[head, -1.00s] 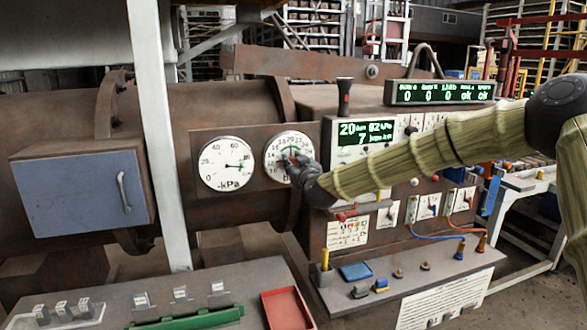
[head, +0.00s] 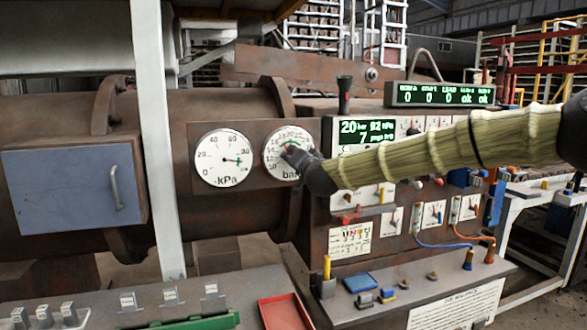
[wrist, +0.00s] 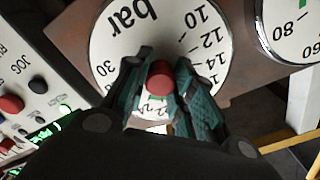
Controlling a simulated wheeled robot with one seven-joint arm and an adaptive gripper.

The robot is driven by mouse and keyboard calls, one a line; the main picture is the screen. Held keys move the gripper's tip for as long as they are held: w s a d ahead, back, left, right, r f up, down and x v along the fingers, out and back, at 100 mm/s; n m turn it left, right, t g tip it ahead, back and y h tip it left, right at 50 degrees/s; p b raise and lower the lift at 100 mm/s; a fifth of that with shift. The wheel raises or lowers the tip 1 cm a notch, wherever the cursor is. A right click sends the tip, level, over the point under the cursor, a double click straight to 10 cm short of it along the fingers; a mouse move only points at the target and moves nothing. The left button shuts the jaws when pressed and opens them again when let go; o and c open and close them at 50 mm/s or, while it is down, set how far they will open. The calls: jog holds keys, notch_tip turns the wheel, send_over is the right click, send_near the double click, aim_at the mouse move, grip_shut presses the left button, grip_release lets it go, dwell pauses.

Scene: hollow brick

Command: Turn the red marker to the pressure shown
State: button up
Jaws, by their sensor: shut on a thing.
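The bar gauge (head: 273,167) is a round white dial on the rusty machine. In the wrist view the same bar gauge (wrist: 110,55) appears upside down, with numbers such as 10, 12, 14 and 30. The red marker (wrist: 159,76) is a red knob at the middle of this dial. My gripper (wrist: 160,85) is shut on it, with one teal finger pad on each side. In the head view my gripper (head: 294,157) covers the right part of the dial. The marker's pointing end is hidden. The green display (head: 360,132) reads about 20 bar, 92 kPa and 7.
A white kPa gauge (head: 223,158) with a green needle sits just left of the bar gauge. A control panel with switches (head: 437,213) lies right of it, below my arm. A blue box door (head: 75,186) is at the far left. A red tray (head: 285,312) lies low in front.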

jog(key=m+b, duration=0.2)
jog(key=m, duration=0.1)
jog(key=shift+d+f+m+b, duration=0.1)
jog(key=shift+d+m+b, duration=0.05)
jog(key=shift+m+b, duration=1.25)
jog(key=shift+m, duration=0.3)
jog(key=shift+r, duration=0.2)
jog(key=o, duration=1.1)
jog(key=shift+d, duration=0.1)
jog(key=shift+c, duration=0.2)
jog(key=shift+f, duration=0.1)
jog(key=shift+s, duration=0.1)
jog(key=v, duration=1.1)
jog(key=shift+s, duration=0.3)
